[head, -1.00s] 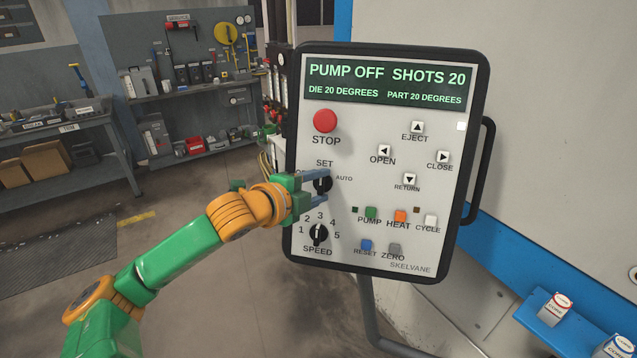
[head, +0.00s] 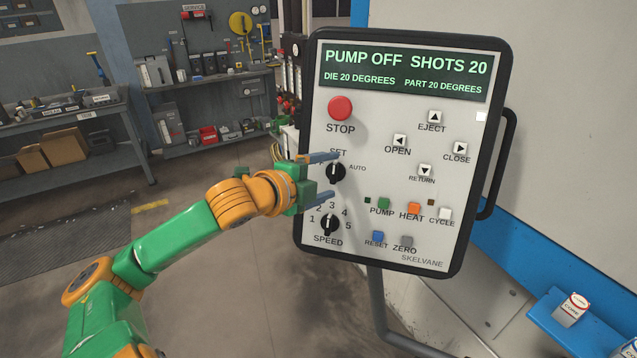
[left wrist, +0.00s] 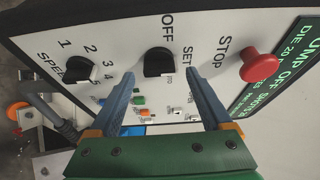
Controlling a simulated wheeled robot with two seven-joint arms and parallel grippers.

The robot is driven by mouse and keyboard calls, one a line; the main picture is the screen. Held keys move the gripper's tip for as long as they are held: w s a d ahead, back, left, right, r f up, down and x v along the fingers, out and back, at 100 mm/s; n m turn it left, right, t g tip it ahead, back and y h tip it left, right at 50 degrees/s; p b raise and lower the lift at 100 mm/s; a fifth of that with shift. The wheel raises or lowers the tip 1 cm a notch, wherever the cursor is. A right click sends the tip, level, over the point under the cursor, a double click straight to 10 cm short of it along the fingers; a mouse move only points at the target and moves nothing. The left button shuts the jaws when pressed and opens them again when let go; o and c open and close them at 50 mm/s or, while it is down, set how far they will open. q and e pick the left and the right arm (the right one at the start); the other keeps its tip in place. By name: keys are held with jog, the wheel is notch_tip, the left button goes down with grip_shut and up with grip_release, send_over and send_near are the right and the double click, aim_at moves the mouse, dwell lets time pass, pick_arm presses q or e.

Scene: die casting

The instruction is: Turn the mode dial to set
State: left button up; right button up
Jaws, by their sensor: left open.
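The mode dial (head: 336,173) is a black knob on the control panel (head: 453,238), with SET printed above it and AUTO to its right. My left gripper (head: 333,177) is open, with one blue finger above the dial and one below it. In the left wrist view, the dial (left wrist: 158,62) sits between the spread fingers (left wrist: 160,78), with a gap on both sides. OFF and SET show beside it there. I cannot tell clearly which label the dial's mark points at. My right gripper is not in view.
The red STOP button (head: 340,108) is above the mode dial, and the speed dial (head: 329,224) is just below the lower finger. Small buttons lie to the right. The screen (head: 405,73) reads PUMP OFF. A blue shelf (head: 545,312) stands at lower right.

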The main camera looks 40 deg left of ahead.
pick_arm(q)
jog(key=b+v, duration=0.1)
jog(key=v, duration=0.4)
jog(key=shift+s+b, duration=0.15)
jog(key=shift+b, duration=0.15)
jog(key=s+d+f+n+g, duration=0.1)
jog(key=s+f+n+g, duration=0.25)
jog(key=f, duration=0.85)
jog(key=s+d+f+n+g, duration=0.1)
jog(key=s+f+n+g, duration=0.3)
jog(key=f, duration=0.8)
jog(key=s+d+f+n+g, duration=0.4)
jog(key=s+d+f+n, duration=0.3)
jog(key=s+d+f, duration=0.35)
notch_tip(320, 180, down, 14)
jog(key=s, duration=0.2)
jog(key=s+a+f+g, duration=0.1)
jog(key=s+f+g, duration=0.1)
jog(key=s+f, duration=0.9)
jog(key=shift+s+a, duration=0.3)
jog(key=shift+s, duration=0.35)
